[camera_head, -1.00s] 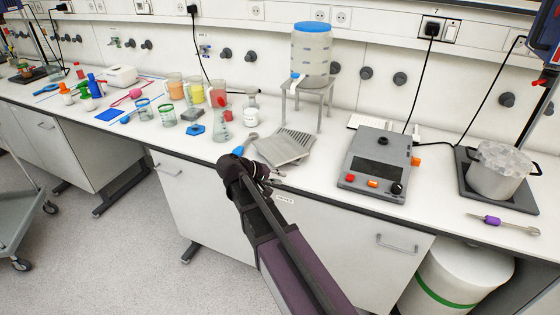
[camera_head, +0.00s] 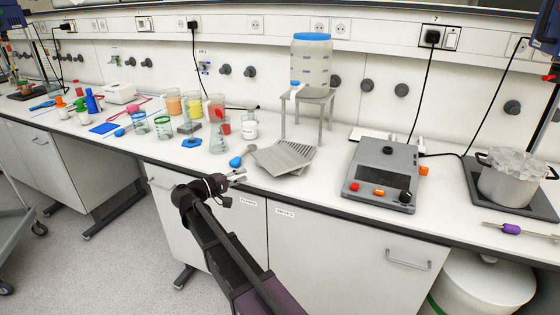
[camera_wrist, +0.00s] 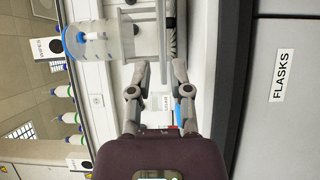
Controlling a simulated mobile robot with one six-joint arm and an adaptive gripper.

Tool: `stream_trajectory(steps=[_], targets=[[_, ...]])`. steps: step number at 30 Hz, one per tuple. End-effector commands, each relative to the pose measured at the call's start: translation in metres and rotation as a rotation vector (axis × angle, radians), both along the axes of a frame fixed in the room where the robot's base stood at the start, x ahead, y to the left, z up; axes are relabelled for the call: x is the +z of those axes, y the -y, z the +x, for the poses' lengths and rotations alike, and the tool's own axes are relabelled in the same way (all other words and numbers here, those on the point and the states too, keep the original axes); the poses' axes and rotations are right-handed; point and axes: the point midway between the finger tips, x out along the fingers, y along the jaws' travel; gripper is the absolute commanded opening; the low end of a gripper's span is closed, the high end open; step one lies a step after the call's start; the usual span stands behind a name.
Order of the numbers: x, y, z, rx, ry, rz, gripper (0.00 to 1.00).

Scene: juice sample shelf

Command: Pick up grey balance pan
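A ribbed grey plate (camera_head: 294,149) lies on a smoother flat grey plate (camera_head: 268,160) on the bench, overlapping it. One of these may be the balance pan; I cannot tell which for certain. The grey balance-like unit (camera_head: 383,174) to the right shows a bare black knob on top. My gripper (camera_head: 236,178) is at the bench's front edge, left of and in front of the plates, apart from them. In the wrist view my gripper (camera_wrist: 160,75) is open and empty, with grey plate edges (camera_wrist: 170,28) seen edge-on beyond the fingertips.
A water barrel (camera_head: 311,62) on a metal stand (camera_head: 307,96) stands behind the plates. A blue-ended scoop (camera_head: 235,162) lies close by the gripper. A glass flask (camera_head: 219,140) and several beakers stand left. A pot (camera_head: 506,182) stands far right. Bench is clear between plates and unit.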

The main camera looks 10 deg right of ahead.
Motion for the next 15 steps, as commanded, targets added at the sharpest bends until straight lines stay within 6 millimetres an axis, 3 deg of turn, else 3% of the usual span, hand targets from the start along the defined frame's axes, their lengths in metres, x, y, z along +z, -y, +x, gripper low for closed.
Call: stream_trajectory(steps=[8,15], targets=[[0.0,0.007,0.002,-0.002,0.0,0.001,0.26],[0.0,0.032,0.013,-0.003,-0.001,0.002,0.26]])
